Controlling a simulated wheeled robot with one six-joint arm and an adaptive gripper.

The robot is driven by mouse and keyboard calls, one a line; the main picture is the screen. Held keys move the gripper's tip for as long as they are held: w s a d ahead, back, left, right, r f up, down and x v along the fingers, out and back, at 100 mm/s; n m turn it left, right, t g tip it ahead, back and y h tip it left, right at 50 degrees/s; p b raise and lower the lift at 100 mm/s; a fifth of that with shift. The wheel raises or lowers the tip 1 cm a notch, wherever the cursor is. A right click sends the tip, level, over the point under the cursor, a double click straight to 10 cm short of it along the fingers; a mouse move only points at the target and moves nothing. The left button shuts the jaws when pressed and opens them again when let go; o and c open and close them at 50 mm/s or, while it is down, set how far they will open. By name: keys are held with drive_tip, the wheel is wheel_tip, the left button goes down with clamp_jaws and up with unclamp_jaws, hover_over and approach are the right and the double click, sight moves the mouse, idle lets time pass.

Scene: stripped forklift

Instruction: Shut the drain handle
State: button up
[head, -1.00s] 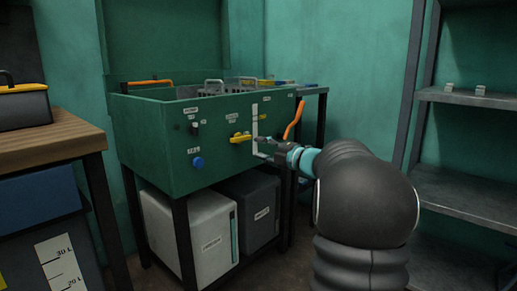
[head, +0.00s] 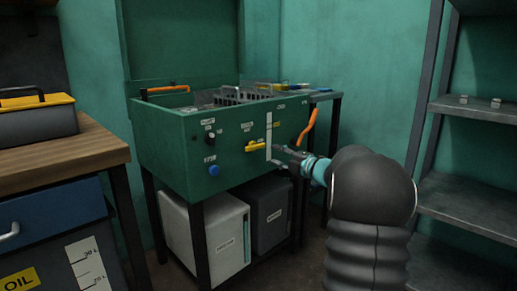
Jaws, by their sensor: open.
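A green tank-like machine (head: 185,150) stands on dark legs against the wall. A yellow handle (head: 256,146) lies roughly level on its front panel, left of a white vertical strip (head: 268,136). An orange lever (head: 308,127) slants up near the panel's right end. The labels are too small to read, so I cannot tell by them which is the drain handle. My gripper (head: 279,152) is open in front of the panel, just right of the yellow handle and below left of the orange lever. Its fingertips look small and dark; whether they touch the panel is unclear.
A light box (head: 205,235) and a dark box (head: 271,215) stand underneath. A wooden bench (head: 75,145) is at left, grey shelves (head: 470,190) at right.

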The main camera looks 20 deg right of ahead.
sight(256, 148)
drive_tip(key=x, duration=0.9)
drive_tip(key=shift+w+a, duration=0.1)
drive_tip(key=shift+f, duration=0.1)
clamp_jaws()
